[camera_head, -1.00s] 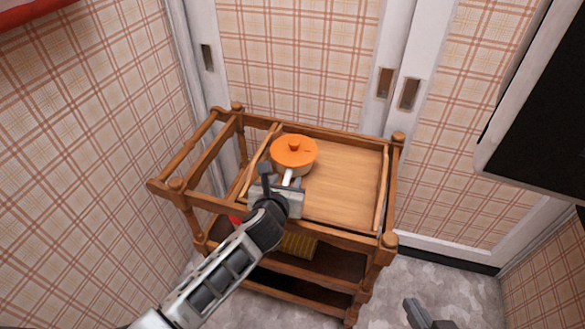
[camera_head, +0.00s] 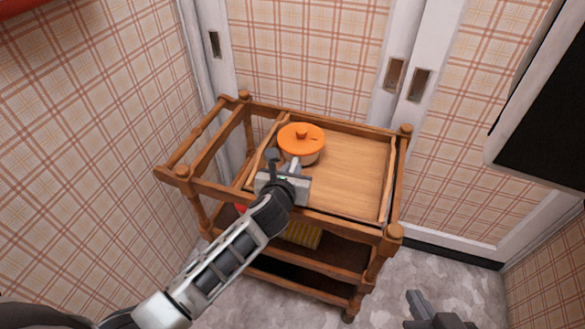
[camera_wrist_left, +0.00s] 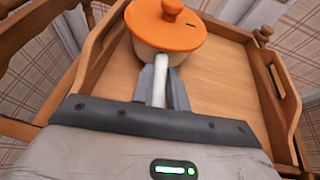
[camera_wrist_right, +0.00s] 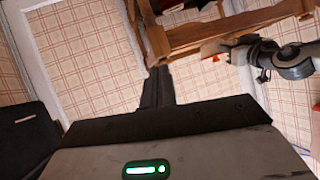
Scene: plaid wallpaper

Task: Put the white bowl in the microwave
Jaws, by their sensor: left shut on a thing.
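A small white pot (camera_head: 312,156) with an orange lid (camera_head: 301,137) and a white handle (camera_wrist_left: 158,88) sits in a wooden tray (camera_head: 352,182) on a cart. No separate white bowl shows. My left gripper (camera_head: 284,164) reaches in from the front, its fingers shut on the handle; the left wrist view shows the handle between them. My right gripper (camera_head: 418,304) is low at the right, away from the cart. In the right wrist view its fingers (camera_wrist_right: 158,88) are together with nothing between them. A box with a dark front (camera_head: 550,125) is at the right edge; I cannot tell if it is the microwave.
The wooden cart (camera_head: 394,232) has raised rails and corner posts around the tray. A yellow item (camera_head: 303,235) and a red item lie on its lower shelf. Plaid walls and a white-framed door (camera_head: 422,120) stand close behind.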

